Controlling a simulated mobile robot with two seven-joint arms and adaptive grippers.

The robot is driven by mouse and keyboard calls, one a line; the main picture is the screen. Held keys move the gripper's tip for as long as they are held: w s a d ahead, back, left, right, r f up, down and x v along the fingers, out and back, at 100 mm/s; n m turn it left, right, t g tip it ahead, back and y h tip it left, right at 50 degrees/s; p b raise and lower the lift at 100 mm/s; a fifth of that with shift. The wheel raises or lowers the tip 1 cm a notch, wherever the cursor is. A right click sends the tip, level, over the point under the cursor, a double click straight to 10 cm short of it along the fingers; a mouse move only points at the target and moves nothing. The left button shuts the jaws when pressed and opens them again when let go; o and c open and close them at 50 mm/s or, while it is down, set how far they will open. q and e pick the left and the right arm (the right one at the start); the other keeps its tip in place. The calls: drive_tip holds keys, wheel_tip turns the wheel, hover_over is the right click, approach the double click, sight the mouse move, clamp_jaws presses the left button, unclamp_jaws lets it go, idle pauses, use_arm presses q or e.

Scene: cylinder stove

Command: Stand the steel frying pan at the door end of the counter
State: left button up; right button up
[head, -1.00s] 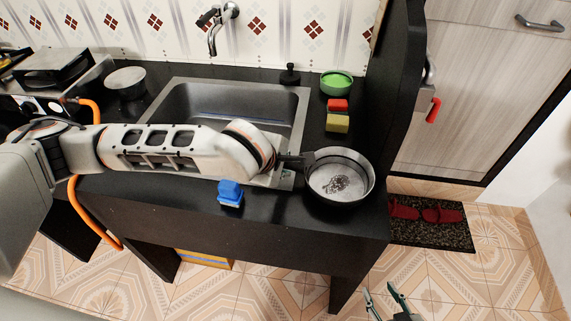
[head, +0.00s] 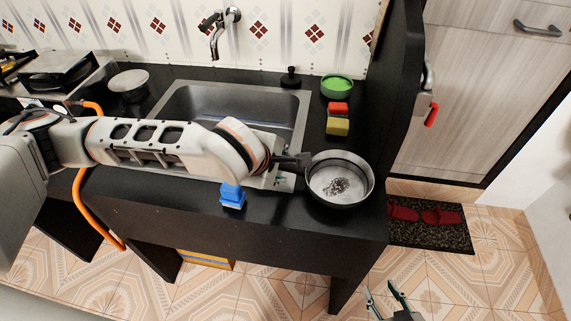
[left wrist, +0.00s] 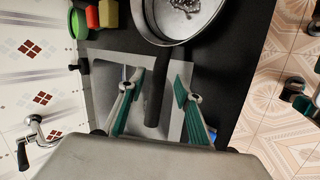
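The steel frying pan (head: 340,183) sits upright on the black counter near its right end, its dark handle (head: 291,161) pointing left over the sink's edge. The pan's round body also shows at the top of the left wrist view (left wrist: 181,38). My left gripper (left wrist: 158,80) is open, with one green-padded finger on each side of the handle and visible gaps to it. In the head view my left gripper (head: 280,172) is partly hidden by its own wrist. My right gripper (head: 384,292) is open and empty, low in front of the counter.
The steel sink (head: 190,100) lies left of the pan. A blue item (head: 232,196) stands at the counter's front edge. A yellow sponge (head: 338,126), a red block (head: 338,107) and a green bowl (head: 337,85) are behind the pan. A black panel (head: 395,90) rises at the right.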

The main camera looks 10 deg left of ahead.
use_arm(q)
drive_tip(key=p+v, duration=0.1)
drive_tip(key=v, duration=0.7)
drive_tip(key=shift+p, duration=0.4)
use_arm(e)
drive_tip(key=r, duration=0.3)
drive_tip(key=shift+w+a+r, duration=0.1)
drive_tip(key=shift+w, duration=0.25)
use_arm(q)
drive_tip(key=shift+f, duration=0.1)
use_arm(e)
drive_tip(key=shift+s, duration=0.15)
